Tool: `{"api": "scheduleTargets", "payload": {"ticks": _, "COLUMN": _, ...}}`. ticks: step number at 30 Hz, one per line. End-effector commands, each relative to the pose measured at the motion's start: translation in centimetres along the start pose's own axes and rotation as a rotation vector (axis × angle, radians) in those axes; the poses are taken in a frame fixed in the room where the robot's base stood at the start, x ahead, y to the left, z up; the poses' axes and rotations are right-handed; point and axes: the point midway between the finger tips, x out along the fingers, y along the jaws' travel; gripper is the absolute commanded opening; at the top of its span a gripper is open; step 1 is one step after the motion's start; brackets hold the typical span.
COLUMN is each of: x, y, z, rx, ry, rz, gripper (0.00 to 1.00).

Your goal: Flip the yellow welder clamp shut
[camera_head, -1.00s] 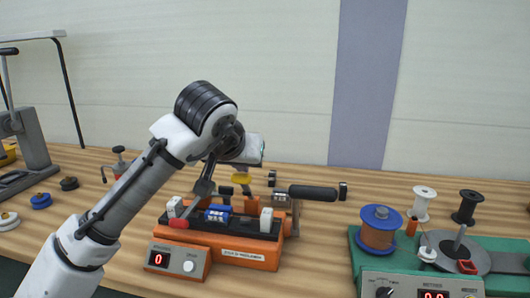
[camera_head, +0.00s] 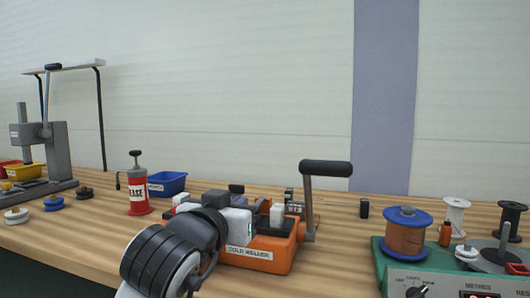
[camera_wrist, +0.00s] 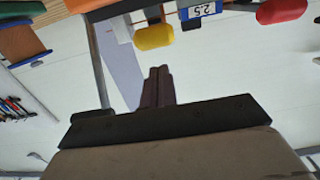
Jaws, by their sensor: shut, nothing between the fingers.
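The orange cold welder (camera_head: 262,257) stands on the wooden bench in the head view, its left part hidden behind my arm. The yellow clamp piece (camera_wrist: 155,37) shows as a rounded yellow knob near the top of the wrist view. In the head view I cannot see it. My gripper (camera_wrist: 157,72) has its dark fingers together and empty, with the tips just below the yellow knob in the picture. I cannot tell whether they touch it. In the head view the fingers are hidden behind my wrist.
A black-handled crank (camera_head: 325,168) rises at the welder's right. A red knob (camera_wrist: 282,11) and a blue 2.5 plate (camera_wrist: 200,11) show near the yellow knob. A red grease pump (camera_head: 138,195) and blue bin (camera_head: 167,184) stand left, a green spool machine (camera_head: 392,262) right.

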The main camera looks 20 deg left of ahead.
Motion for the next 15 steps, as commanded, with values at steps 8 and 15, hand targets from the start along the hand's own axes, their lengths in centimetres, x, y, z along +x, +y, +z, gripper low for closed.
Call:
{"api": "scheduleTargets", "payload": {"ticks": 8, "x": -0.3, "y": 0.1, "z": 2.5, "rx": 0.000, "ry": 0.126, "rz": 0.002, "gripper": 0.00}}
{"api": "scheduleTargets", "payload": {"ticks": 15, "x": -0.4, "y": 0.0, "z": 2.8, "rx": -0.001, "ry": 0.164, "rz": 0.001, "gripper": 0.00}}
